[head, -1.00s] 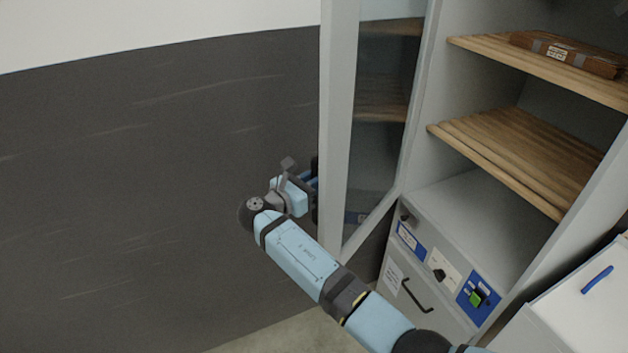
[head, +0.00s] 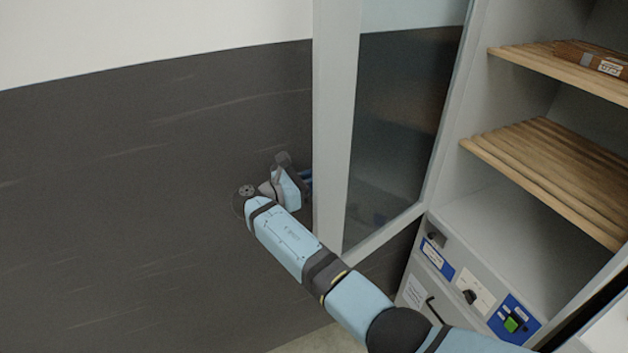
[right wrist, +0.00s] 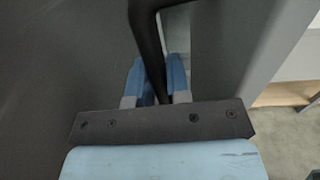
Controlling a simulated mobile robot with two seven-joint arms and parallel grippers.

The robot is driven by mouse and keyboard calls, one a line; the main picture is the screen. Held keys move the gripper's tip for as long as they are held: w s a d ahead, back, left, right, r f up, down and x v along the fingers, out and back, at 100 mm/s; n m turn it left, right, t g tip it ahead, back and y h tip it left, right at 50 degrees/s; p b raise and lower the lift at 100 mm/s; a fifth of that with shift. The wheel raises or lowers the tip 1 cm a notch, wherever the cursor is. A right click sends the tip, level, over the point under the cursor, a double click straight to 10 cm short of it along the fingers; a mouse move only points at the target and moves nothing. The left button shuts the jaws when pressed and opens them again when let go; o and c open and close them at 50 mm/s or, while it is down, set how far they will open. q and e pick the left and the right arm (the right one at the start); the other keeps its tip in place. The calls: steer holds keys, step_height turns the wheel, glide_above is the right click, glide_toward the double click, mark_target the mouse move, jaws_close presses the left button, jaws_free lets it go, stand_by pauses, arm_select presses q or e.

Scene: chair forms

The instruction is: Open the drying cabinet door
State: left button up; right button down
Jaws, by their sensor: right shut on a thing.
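The drying cabinet door (head: 334,130) has a pale grey frame and a glass panel (head: 395,130). It stands swung open, out to the left of the cabinet (head: 450,150). My right gripper (head: 306,178) is at the door's outer edge, its fingers partly hidden behind the door frame. In the right wrist view my right gripper (right wrist: 156,85) has its blue fingers closed around a black bar handle (right wrist: 147,35). The door's face (right wrist: 228,50) is close on the right there. My left gripper is in neither view.
Inside the cabinet are slatted wooden shelves (head: 545,170) with a brown package (head: 590,58) on the upper one. A control panel (head: 470,292) with a knob and green switch is below. A dark grey wall (head: 130,200) is behind my arm and door.

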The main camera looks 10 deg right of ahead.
stand_by(0.4)
steer(key=c, duration=1.1)
jaws_free()
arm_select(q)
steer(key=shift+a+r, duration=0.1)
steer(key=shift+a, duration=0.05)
